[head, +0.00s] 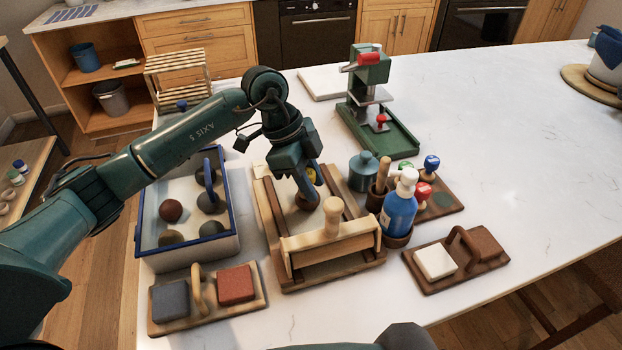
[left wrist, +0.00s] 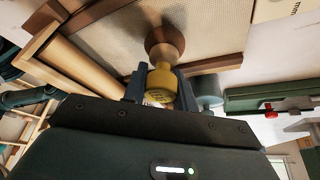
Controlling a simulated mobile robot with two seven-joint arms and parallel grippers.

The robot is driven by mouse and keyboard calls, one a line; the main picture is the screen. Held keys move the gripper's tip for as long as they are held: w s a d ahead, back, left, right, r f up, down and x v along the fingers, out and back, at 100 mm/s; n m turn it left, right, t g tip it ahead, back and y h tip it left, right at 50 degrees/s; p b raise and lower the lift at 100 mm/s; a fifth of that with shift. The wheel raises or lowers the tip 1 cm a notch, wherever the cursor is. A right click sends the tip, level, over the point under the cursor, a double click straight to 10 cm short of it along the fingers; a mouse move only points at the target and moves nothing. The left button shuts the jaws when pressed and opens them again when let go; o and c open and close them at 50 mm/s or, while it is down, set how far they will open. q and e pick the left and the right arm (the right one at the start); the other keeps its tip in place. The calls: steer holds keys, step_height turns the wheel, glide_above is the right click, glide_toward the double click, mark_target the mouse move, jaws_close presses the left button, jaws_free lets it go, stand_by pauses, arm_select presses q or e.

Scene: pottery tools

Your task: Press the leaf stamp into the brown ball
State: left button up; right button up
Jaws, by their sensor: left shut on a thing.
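The stamp (left wrist: 161,84) has a yellow knob and a pale wooden neck. My left gripper (head: 310,178) is shut on its knob, pointing down over the wooden slab frame. The brown ball (head: 307,201) sits on the pale canvas bed of that frame. In the left wrist view the brown ball (left wrist: 158,34) shows at the far end of the stamp's neck, and the two appear to meet. The stamp's leaf face is hidden, so I cannot tell how deep any contact is. My right gripper is out of view.
A blue-rimmed tray (head: 143,222) with several balls stands left. A blue bottle (head: 398,213), a teal jar (head: 363,172) and a stamp board (head: 452,208) stand right. A green press (head: 368,110) is behind.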

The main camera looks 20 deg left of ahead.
arm_select(q)
steer(key=shift+s+f, duration=0.1)
steer(key=shift+f, duration=0.1)
steer(key=shift+r, duration=0.15)
step_height(320, 180, up, 4)
steer(key=p, duration=0.4)
steer(key=shift+r, duration=0.95)
